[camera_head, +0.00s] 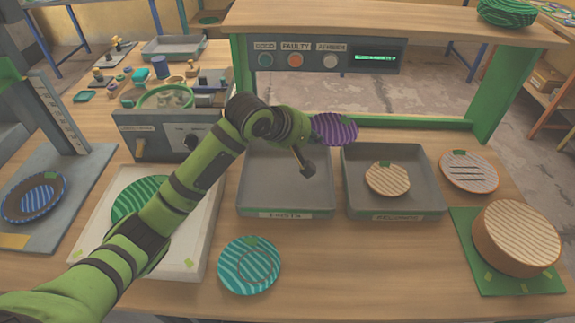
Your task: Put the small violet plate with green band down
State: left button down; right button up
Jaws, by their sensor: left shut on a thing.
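The small violet plate (338,129) shows light and dark violet stripes and is held tilted in the air. It is above the back edge of two grey trays, near the gap between them. My left gripper (315,134) is shut on the plate's left edge, which the gripper partly hides. I cannot make out a green band on the plate. The left grey tray (260,190) under the gripper is empty. The right grey tray (417,203) holds a small beige striped plate with a green mark (387,182). My right gripper is not in view.
A teal plate (249,272) lies in front of the left tray. A grey striped plate (470,171) and a beige round stack (517,240) on a green mat (482,273) are at right. A panel with buttons (327,60) stands behind. A white board (196,245) lies under my arm.

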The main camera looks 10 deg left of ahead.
pick_arm(q)
jog(key=s+a+f, duration=0.2)
jog(key=a, duration=0.1)
jog(key=s+a+f+p, duration=0.1)
jog(key=s+a+f, duration=0.1)
jog(key=s+a+f+p, duration=0.1)
jog(key=s+a+f, duration=0.1)
jog(key=s+a, duration=0.1)
jog(key=shift+a, duration=0.3)
jog(key=shift+s+a+f, duration=0.3)
jog(key=shift+f, duration=0.2)
notch_tip(320, 180, down, 3)
jog(key=shift+f+p, duration=0.15)
jog(key=shift+p, duration=0.25)
jog(key=shift+f, duration=0.45)
jog(key=c, duration=1.7)
grip_release()
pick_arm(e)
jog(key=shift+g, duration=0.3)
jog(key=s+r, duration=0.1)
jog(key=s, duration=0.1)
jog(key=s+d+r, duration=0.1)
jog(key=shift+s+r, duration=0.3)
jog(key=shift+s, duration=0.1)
